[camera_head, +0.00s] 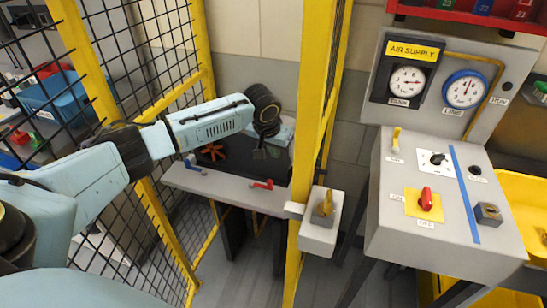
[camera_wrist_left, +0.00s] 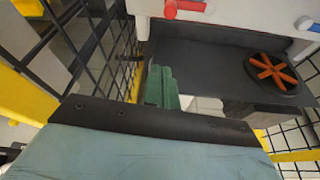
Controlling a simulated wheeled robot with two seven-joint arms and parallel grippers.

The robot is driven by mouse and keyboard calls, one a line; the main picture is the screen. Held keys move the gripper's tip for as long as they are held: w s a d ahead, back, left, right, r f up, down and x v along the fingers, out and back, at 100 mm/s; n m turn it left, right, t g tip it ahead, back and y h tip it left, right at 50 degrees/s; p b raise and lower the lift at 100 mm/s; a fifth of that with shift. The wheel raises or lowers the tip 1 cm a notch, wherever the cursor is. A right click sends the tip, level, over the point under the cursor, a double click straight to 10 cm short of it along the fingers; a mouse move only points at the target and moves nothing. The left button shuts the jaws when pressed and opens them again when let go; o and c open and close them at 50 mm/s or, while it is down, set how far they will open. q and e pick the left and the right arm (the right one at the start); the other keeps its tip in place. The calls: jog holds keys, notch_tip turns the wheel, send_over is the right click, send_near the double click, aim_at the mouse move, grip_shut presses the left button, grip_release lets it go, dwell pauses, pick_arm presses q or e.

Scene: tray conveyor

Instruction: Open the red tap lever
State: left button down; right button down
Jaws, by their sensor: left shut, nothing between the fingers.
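The red tap lever (camera_head: 262,184) sits on the front edge of a pale grey ledge (camera_head: 225,187) behind the yellow-framed mesh. It also shows at the top of the left wrist view (camera_wrist_left: 186,5), partly cut off. My left gripper (camera_head: 268,153) reaches over the mesh and hangs above the dark recess behind the ledge, apart from the lever. In the left wrist view its green fingers (camera_wrist_left: 160,85) are together with nothing between them. My right gripper is in neither view.
A blue lever (camera_head: 193,165) is on the same ledge, left of the red one. An orange-red spoked wheel (camera_head: 212,152) lies behind. A yellow post (camera_head: 314,130) stands right of the lever. A control panel (camera_head: 390,235) with a red knob (camera_head: 426,198) is farther right.

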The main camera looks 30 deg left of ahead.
pick_arm(q)
notch_tip(320, 180, down, 8)
jog(key=shift+r, duration=0.15)
jog(key=shift+s, duration=0.65)
dwell(0.3)
jog(key=shift+s+d+m+p, duration=0.15)
jog(key=shift+m+p, duration=0.15)
jog(key=shift+m, duration=0.1)
